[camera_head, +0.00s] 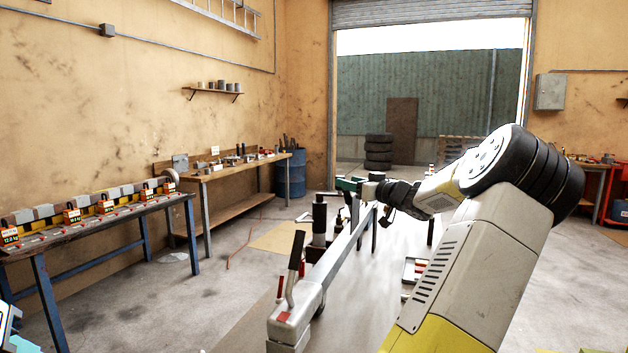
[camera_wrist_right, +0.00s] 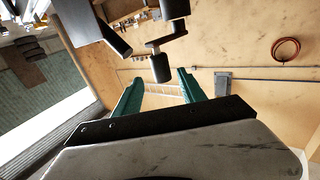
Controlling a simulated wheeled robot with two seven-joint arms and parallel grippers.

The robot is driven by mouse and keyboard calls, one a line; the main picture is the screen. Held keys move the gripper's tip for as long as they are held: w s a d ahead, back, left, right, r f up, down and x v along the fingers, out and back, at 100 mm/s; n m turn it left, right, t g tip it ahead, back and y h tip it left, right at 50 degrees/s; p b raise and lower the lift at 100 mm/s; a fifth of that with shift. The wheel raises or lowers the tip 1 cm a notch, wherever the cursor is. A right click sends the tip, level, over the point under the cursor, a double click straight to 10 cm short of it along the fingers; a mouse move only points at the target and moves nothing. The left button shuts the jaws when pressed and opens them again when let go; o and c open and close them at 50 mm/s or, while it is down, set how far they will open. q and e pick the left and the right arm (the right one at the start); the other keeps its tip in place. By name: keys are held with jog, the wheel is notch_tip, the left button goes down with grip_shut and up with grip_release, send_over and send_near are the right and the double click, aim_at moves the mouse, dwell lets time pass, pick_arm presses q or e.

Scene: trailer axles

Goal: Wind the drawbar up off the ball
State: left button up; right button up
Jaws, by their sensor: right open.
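The drawbar (camera_head: 339,247) is a grey beam running from the middle of the head view toward me. Its coupling head (camera_head: 292,318) is at the near end, with a black-gripped lever (camera_head: 296,252). The ball is hidden. A dark upright jack post (camera_head: 320,222) stands beside the drawbar. My right gripper (camera_head: 346,184) has green fingers and is open near the post's upper end. In the right wrist view, a crank with a black grip (camera_wrist_right: 160,68) appears between the open fingertips (camera_wrist_right: 160,80); I cannot tell whether they touch it.
A blue-legged bench (camera_head: 150,207) with labelled weights stands at left. A wooden workbench (camera_head: 235,168) and a blue drum (camera_head: 291,175) are behind it. Stacked tyres (camera_head: 378,152) stand by the open doorway. Floor between the left benches and drawbar is mostly clear.

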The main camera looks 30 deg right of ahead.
jog(key=w+a, duration=0.1)
jog(key=w, duration=0.6)
jog(key=shift+w, duration=0.4)
grip_shut()
dwell(1.1)
